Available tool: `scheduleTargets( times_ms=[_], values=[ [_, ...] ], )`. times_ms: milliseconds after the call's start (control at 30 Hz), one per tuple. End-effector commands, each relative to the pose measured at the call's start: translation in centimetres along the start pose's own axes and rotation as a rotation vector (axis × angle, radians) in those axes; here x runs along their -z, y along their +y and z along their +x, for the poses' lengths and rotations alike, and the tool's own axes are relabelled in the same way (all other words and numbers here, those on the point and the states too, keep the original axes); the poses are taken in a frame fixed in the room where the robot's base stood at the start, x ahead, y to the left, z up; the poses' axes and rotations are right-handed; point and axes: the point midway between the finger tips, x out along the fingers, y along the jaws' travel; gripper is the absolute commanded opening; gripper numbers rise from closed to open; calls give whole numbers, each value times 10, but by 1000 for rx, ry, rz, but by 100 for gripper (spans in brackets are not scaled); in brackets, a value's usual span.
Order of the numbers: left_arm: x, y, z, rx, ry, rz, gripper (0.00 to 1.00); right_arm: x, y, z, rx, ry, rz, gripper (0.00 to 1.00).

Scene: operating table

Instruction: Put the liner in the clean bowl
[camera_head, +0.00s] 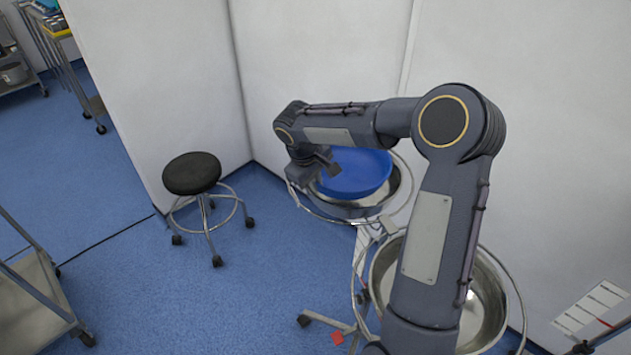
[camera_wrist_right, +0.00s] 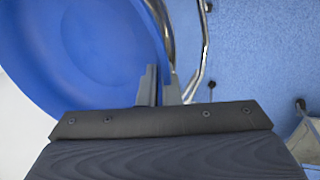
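The liner (camera_head: 354,173) is a round, blue, shallow dish. It sits in or just over the far steel bowl (camera_head: 352,213), whose rim shows around it. My right gripper (camera_head: 316,176) is at the liner's left edge. In the right wrist view my gripper's fingers (camera_wrist_right: 160,88) are close together at the rim of the blue liner (camera_wrist_right: 80,55) and look shut on it. A second steel bowl (camera_head: 484,303) stands nearer, partly hidden behind my right arm; its visible inside looks empty. My left gripper is not in view.
Both bowls stand on wheeled frames with metal hoops, close to the white wall (camera_head: 320,65). A black-topped stool (camera_head: 192,173) is to the left. A steel cart (camera_head: 28,300) is at the lower left. Blue floor between stool and bowls is clear.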

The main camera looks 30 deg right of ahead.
Motion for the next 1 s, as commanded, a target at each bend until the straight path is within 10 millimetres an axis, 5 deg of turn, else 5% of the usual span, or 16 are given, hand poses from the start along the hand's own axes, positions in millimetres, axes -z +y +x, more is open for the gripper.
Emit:
scheduleTargets(
  times_ms=[267, 467, 767, 1000],
  values=[
    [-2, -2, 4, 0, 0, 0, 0, 0, -2, 6, -1, 0, 0, 0],
    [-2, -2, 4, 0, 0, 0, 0, 0, -2, 6, 0, 0, 0, 26],
    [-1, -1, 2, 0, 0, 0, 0, 0, -1, 3, 0, 0, 0, 26],
    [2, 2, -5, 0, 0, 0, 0, 1, 2, -30, -4, 6, -1, 26]
  ],
)
